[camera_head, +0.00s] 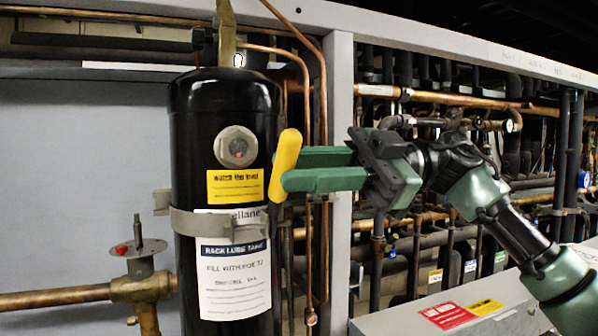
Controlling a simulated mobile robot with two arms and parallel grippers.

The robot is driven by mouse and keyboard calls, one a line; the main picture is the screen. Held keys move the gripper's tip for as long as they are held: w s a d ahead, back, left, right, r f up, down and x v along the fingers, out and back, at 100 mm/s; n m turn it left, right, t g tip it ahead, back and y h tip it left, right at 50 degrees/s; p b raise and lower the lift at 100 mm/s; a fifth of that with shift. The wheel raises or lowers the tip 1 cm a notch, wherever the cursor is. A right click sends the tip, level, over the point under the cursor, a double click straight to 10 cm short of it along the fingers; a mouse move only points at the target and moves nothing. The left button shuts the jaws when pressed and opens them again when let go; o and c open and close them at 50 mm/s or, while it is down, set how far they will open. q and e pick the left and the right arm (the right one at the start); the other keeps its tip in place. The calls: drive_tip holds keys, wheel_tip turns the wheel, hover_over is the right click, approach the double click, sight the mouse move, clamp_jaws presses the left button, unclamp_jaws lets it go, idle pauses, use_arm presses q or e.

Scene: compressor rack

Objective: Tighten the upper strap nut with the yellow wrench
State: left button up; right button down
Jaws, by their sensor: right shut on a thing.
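My right gripper (290,171) comes in from the right and is shut on the yellow wrench (286,153). The wrench is a short yellow bar, tilted slightly, with its top leaning right. It sits just in front of the right edge of the black tank (185,130); I cannot tell whether it touches the tank. A metal strap (190,223) wraps around the tank at mid height, below and left of the wrench, with a clamp part (250,231) near the tank's right side. No strap nut can be clearly made out. My left gripper is not in view.
A hex sight fitting (236,147) and labels are on the tank's front. A grey post (341,90) and thin copper pipes stand behind the gripper. A brass valve (140,288) is at lower left, a grey box (395,322) at lower right. Dense piping fills the right background.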

sight(298, 135)
drive_tip(key=shift+s+d+r, duration=0.1)
drive_tip(key=shift+s+r, duration=0.05)
drive_tip(key=shift+r, duration=0.3)
drive_tip(key=shift+s+d+r, duration=0.1)
drive_tip(key=shift+s+r, duration=0.05)
drive_tip(key=shift+r, duration=0.25)
drive_tip(key=shift+s+d+r+p, duration=0.15)
drive_tip(key=shift+s+r+p, duration=0.25)
drive_tip(key=shift+s+r, duration=0.2)
drive_tip(key=shift+s+d+r+p, duration=0.15)
drive_tip(key=shift+s+r+p, duration=0.25)
drive_tip(key=shift+s, duration=0.25)
drive_tip(key=shift+s+d+r+p, duration=0.15)
drive_tip(key=shift+s+r+p, duration=0.2)
drive_tip(key=shift+r, duration=0.35)
drive_tip(key=shift+w+f, duration=0.1)
drive_tip(key=shift+w, duration=0.1)
